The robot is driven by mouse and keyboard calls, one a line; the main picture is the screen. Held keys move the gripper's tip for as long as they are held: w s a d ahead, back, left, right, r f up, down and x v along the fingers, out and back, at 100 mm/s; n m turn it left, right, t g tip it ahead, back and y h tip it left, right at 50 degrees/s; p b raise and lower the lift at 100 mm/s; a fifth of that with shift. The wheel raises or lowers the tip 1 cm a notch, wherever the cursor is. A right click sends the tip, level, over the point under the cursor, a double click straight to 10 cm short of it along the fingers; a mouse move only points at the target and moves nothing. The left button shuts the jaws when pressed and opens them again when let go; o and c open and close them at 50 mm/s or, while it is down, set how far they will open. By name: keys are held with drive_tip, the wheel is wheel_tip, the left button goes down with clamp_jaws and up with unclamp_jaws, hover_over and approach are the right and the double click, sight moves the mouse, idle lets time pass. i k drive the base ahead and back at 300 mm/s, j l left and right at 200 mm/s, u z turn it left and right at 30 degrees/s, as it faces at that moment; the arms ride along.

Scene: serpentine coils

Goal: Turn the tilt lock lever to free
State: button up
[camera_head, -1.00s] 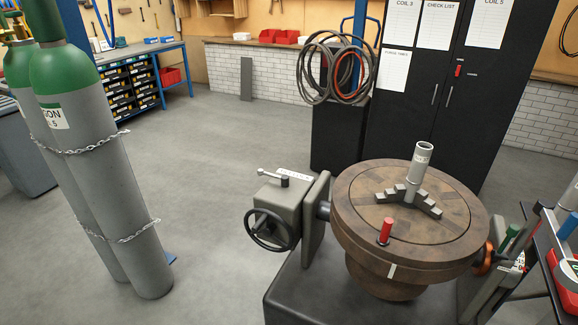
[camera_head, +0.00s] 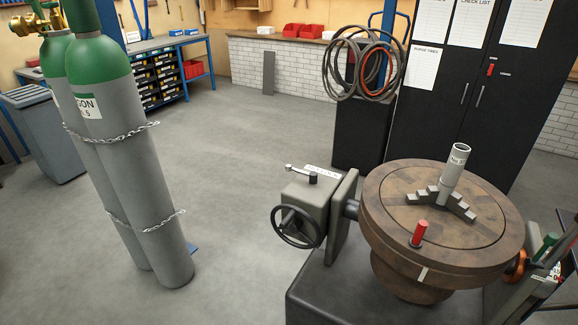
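The tilt lock lever (camera_head: 302,173) is a small metal handle with a pale ball end at its left, on a dark hub on top of the grey gearbox (camera_head: 309,196). A white label (camera_head: 323,172) lies behind it; its text is too small to read. A black handwheel (camera_head: 297,227) is on the gearbox's front face. The gearbox joins the round brown turntable (camera_head: 440,254) through an upright grey plate. A stepped chuck on the turntable holds an upright grey tube (camera_head: 455,172). My gripper is not in view.
Chained green-topped gas cylinders (camera_head: 140,180) stand at the left. A red-handled peg (camera_head: 418,233) sticks up from the turntable. A black cabinet (camera_head: 470,90) and coiled hoses (camera_head: 362,66) are behind. The grey floor between cylinders and gearbox is clear.

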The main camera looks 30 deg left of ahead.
sight(312, 175)
drive_tip(key=i+j+u, duration=0.1)
drive_tip(key=j, duration=1.9)
drive_tip(key=i+j, duration=0.25)
drive_tip(key=j, duration=0.2)
drive_tip(key=i+j+u, duration=0.1)
drive_tip(key=j, duration=0.3)
drive_tip(key=i+j, duration=0.6)
drive_tip(key=j, duration=0.25)
drive_tip(key=i+j, duration=0.15)
drive_tip(key=i, duration=0.15)
drive_tip(key=i+j+u, duration=0.1)
drive_tip(key=i, duration=0.15)
